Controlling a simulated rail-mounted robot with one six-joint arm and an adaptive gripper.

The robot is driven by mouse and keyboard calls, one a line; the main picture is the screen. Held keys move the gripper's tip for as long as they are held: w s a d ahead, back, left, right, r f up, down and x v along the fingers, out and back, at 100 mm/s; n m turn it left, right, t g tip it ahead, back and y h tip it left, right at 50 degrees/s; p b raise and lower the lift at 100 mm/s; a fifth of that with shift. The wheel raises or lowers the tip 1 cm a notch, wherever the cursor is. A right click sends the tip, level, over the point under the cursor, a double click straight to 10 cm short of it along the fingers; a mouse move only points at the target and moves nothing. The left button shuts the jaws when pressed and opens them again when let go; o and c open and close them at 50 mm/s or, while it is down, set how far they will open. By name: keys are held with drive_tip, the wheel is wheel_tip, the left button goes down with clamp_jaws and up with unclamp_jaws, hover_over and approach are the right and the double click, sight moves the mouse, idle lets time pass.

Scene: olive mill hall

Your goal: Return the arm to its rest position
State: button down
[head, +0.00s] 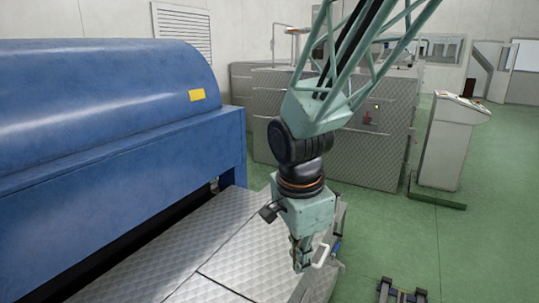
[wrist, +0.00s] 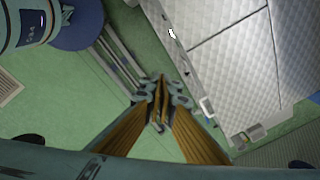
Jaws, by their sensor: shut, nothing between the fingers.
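My gripper (head: 300,266) hangs from the green lattice arm in the head view, pointing down by the right edge of a metal tread-plate platform (head: 190,250). Its fingers are shut with nothing between them. In the wrist view the fingertips of my gripper (wrist: 160,102) meet above the green floor, left of the platform edge. I cannot tell its exact height above the platform.
A large blue machine (head: 90,110) fills the left. A white handle (head: 321,255) sits at the platform's edge, close to my gripper. A grey control console (head: 447,145) stands at the right. Green floor (head: 490,240) is clear there.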

drive_tip(key=s+d+r+n+t, duration=0.1)
drive_tip(key=s+d+r+n, duration=0.5)
drive_tip(key=s+d+r, duration=0.4)
drive_tip(key=s+d+r+n, duration=0.1)
drive_tip(key=s+n, duration=0.1)
drive_tip(key=s, duration=0.3)
drive_tip(key=s+d+r+n+t+b, duration=0.1)
drive_tip(key=s+r+n, duration=0.1)
drive_tip(key=s, duration=0.3)
drive_tip(key=s+d+r+n, duration=0.1)
drive_tip(key=s+n, duration=0.2)
drive_tip(key=s, duration=0.2)
drive_tip(key=shift+s+r+n+y, duration=0.25)
drive_tip(key=shift+r+n+y, duration=0.05)
drive_tip(key=shift+n+y, duration=0.1)
idle(0.8)
